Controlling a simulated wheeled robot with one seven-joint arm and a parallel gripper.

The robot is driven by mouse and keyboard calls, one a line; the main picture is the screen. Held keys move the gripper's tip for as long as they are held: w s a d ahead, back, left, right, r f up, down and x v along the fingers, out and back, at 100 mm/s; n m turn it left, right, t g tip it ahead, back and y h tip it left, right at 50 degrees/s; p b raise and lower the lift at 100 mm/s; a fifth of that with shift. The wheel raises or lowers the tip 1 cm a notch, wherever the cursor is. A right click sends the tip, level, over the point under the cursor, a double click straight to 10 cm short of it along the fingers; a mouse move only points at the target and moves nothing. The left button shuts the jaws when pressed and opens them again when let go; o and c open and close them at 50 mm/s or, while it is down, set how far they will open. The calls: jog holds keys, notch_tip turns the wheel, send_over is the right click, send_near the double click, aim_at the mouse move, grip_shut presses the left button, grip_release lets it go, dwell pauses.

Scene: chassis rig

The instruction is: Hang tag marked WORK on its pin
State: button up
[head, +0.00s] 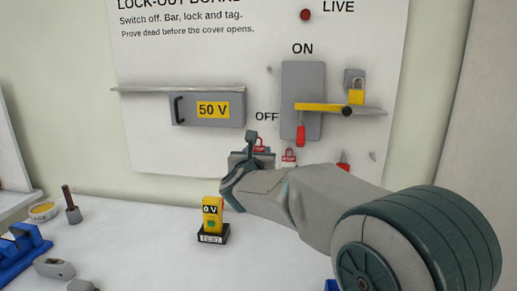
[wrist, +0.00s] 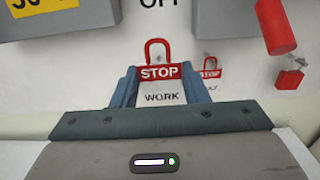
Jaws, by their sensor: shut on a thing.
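My gripper (head: 247,152) is shut on the WORK tag, in front of the lower part of the white board. In the wrist view the WORK tag (wrist: 162,97) sits upright between the fingers, with a red STOP band, a white lower part and a red loop above. In the head view only a little red of it shows behind my gripper. A small grey pin-like stub (head: 269,70) sticks out of the board left of the switch panel, and another (head: 373,156) is at the lower right. I cannot tell which pin belongs to WORK.
A second STOP tag (wrist: 209,73) hangs to the right, with a red padlock (wrist: 288,80) beyond. The switch panel (head: 302,75) has a yellow bar (head: 322,107) across it and a yellow padlock (head: 356,96). The 50 V cover (head: 190,112) is left; a yellow tester (head: 212,212) stands below.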

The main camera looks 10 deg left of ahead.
notch_tip(320, 180, down, 5)
jog(key=b, duration=0.3)
jog(key=w+f+p, duration=0.1)
jog(key=w+p, duration=0.3)
jog(key=w, duration=0.5)
jog(key=shift+w+a+f, duration=0.2)
jog(key=shift+w+f, duration=0.05)
jog(key=shift+w, duration=0.05)
dwell(0.6)
dwell(0.7)
jog(key=o, duration=1)
jog(key=shift+s, duration=0.1)
